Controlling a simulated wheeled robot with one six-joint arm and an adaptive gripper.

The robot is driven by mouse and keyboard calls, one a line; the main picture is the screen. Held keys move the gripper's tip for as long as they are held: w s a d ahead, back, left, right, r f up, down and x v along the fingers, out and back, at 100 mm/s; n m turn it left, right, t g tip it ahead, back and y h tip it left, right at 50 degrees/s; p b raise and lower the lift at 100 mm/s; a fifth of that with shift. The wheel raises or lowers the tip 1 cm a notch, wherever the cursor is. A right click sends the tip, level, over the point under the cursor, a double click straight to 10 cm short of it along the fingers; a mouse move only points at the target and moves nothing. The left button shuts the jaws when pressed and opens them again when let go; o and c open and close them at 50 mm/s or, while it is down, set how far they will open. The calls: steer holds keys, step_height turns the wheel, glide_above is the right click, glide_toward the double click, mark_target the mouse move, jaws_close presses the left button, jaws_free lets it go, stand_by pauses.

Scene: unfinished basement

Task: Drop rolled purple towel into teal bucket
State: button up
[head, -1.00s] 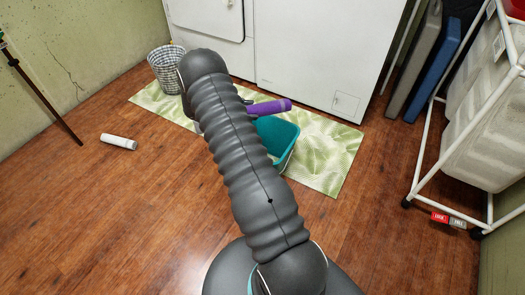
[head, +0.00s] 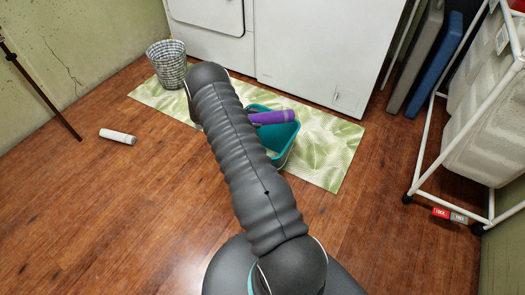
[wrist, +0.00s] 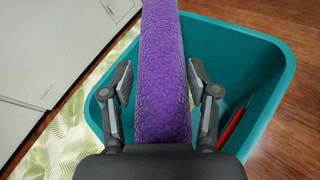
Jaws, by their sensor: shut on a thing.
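The rolled purple towel (head: 272,117) shows to the right of my arm in the head view, above the teal bucket (head: 285,138). In the wrist view the towel (wrist: 162,45) runs lengthwise between the two fingers of my gripper (wrist: 160,88), which is shut on it. The bucket (wrist: 285,58) opens beneath the towel and the fingers in that view. The towel's far end runs out of the top of the wrist view. In the head view my arm hides the gripper and part of the bucket.
A red slim thing (wrist: 234,122) lies inside the bucket. The bucket stands on a green leaf-pattern mat (head: 335,150). A checkered basket (head: 167,66) stands at the back left. A white roll (head: 117,136) lies on the floor. A white rolling rack (head: 425,140) stands at right.

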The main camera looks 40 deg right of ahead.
steer(key=o, duration=1.3)
steer(key=v, duration=1.2)
steer(key=shift+w+f, duration=0.1)
steer(key=shift+f, duration=0.1)
